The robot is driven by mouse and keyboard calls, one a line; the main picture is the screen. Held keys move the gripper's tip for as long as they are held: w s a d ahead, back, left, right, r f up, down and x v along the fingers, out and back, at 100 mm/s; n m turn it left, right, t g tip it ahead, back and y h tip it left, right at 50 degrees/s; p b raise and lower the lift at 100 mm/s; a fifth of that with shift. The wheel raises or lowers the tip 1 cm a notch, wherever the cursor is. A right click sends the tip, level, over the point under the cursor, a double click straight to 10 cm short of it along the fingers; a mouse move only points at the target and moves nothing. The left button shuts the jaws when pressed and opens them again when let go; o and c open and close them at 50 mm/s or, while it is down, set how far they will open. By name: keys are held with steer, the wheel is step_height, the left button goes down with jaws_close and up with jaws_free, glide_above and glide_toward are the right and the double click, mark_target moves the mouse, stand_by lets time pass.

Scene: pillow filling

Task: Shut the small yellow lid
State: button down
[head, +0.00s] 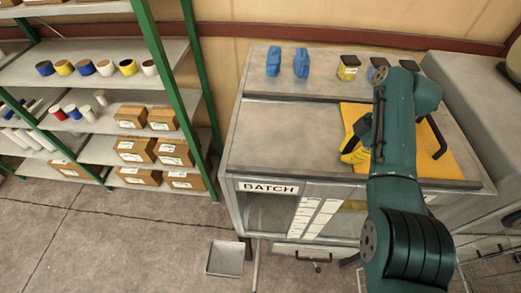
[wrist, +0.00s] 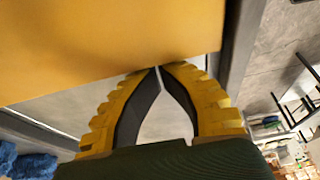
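The yellow lid (head: 455,158) is at the right of the grey BATCH machine's top in the head view, with a black handle (head: 437,139) on it. My arm hides its middle, and I cannot tell how far it is tilted. In the wrist view the lid (wrist: 100,45) fills the upper left as a close, flat yellow panel. My gripper (wrist: 159,68) has yellow ribbed fingers with dark inner pads. Its tips meet at the panel's lower edge, with nothing seen between them; contact with the lid is unclear. In the head view my gripper (head: 352,152) is beside the lid's left edge.
The BATCH machine (head: 265,150) has a bare grey top left of the lid. Two blue bundles (head: 287,62) and a yellow, black-topped container (head: 348,67) stand along its back. A green-framed shelf (head: 165,50) is at the left. A grey tray (head: 226,258) lies on the floor.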

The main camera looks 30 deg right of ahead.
mark_target(330, 157)
steer(key=shift+s+d, duration=0.4)
steer(key=shift+d, duration=0.1)
steer(key=shift+w+a+r+p, duration=0.2)
steer(key=shift+a+p, duration=0.1)
steer(key=shift+p, duration=0.15)
steer(key=w+a+p, duration=0.2)
steer(key=a, duration=0.1)
steer(key=shift+w+r+p, duration=0.1)
steer(key=shift+p, duration=0.2)
steer(key=b+v, duration=0.2)
steer(key=v, duration=0.7)
steer(key=shift+s+d+r, duration=0.2)
